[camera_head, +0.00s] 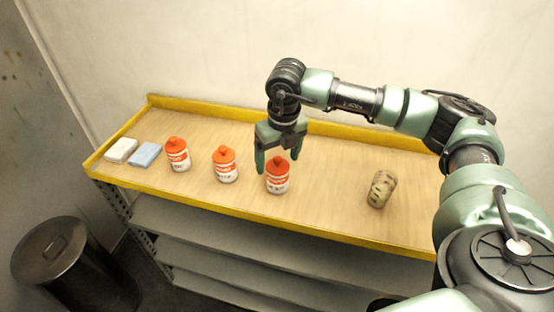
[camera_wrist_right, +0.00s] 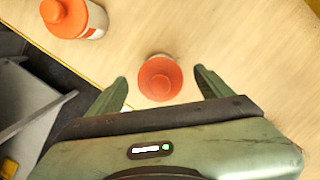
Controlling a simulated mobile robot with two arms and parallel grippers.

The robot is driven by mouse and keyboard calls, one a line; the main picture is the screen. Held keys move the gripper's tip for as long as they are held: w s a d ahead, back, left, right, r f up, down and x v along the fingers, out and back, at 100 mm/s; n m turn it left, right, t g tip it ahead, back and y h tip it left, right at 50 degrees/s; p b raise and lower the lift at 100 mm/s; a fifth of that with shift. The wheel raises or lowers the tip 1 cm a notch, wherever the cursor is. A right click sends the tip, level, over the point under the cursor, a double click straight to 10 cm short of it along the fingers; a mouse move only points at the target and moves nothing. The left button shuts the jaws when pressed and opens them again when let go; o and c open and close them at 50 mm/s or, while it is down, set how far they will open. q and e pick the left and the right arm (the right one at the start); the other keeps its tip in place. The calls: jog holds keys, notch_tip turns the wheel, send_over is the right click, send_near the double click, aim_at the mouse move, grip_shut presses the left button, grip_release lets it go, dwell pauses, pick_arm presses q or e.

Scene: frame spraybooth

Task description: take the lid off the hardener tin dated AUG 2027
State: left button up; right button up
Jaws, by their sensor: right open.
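Three white tins with orange bands and orange lids stand in a row on the wooden shelf: a left tin (camera_head: 178,155), a middle tin (camera_head: 225,165) and a right tin (camera_head: 277,176). Their printing is too small to read, so I cannot tell which is dated AUG 2027. My right gripper (camera_head: 277,168) is open and points down above the right tin. In the right wrist view the right tin's orange lid (camera_wrist_right: 160,79) lies between the spread fingers, not clasped. Another tin (camera_wrist_right: 75,17) shows at the upper left there. My left gripper is not in view.
A yellow-rimmed wooden shelf (camera_head: 330,205) holds everything. A white block (camera_head: 121,150) and a blue block (camera_head: 146,154) lie at its left end. A patterned beige roll (camera_head: 381,189) stands to the right, with clear wood around it. A dark bin (camera_head: 50,250) stands on the floor at left.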

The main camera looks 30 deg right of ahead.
jog(key=shift+s+a+r, duration=0.1)
jog(key=shift+s+a, duration=0.05)
jog(key=shift+s, duration=0.2)
jog(key=shift+c, duration=1.4)
jog(key=c, duration=1.1)
jog(key=shift+r, duration=0.1)
